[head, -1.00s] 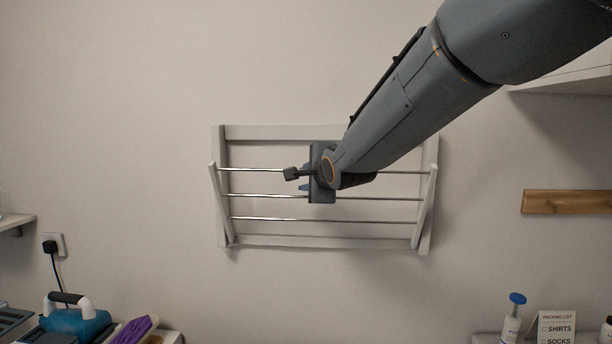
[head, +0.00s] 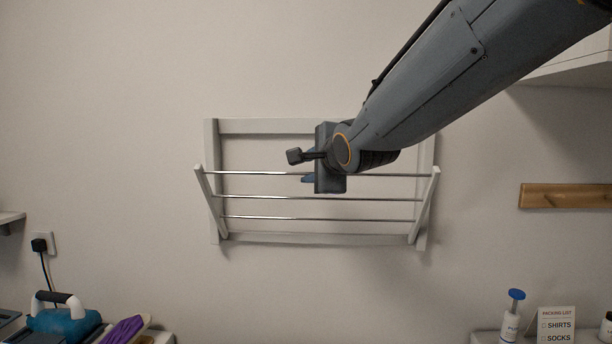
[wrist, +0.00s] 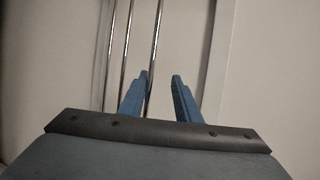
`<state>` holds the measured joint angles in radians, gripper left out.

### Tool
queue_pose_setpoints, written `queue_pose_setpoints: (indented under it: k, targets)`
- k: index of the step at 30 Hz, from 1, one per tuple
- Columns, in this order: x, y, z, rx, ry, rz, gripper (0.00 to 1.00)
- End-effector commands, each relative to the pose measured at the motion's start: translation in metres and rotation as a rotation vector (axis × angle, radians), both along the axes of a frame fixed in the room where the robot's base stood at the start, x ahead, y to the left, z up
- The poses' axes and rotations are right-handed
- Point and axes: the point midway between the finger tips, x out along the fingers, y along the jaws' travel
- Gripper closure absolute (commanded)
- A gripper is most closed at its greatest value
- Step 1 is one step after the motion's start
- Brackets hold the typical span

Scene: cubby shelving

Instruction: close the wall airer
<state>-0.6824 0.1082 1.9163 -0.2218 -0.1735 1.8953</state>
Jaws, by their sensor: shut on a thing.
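The wall airer is a pale wooden frame (head: 265,127) fixed to the wall, with a hinged rack of thin metal rods (head: 265,198) between two slanted side arms (head: 210,203). The rack leans out from the wall at its top, so it stands partly open. My gripper (head: 307,179) is at the top rod, near its middle. In the wrist view, the blue fingers (wrist: 160,76) stand on either side of a rod (wrist: 154,50), which runs between them close to the left finger. The gripper is shut on that top rod. My wrist hides part of the rods and frame in the head view.
Below are a pump bottle (head: 511,322) and a packing list card (head: 556,325). At lower left are a teal iron-like item (head: 65,322), a purple thing (head: 124,330) and a plugged socket (head: 42,243).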

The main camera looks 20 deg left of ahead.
Motion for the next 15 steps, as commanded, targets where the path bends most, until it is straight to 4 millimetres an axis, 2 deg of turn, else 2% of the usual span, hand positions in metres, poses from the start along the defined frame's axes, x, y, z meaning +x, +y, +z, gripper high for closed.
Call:
queue_pose_setpoints:
  k: [1, 15]
  targets:
    - [-0.0011, -0.0013, 0.0055, 0.006, -0.007, 0.000, 0.75]
    - [-0.0047, -0.0047, 0.0097, 0.004, -0.005, -0.001, 0.75]
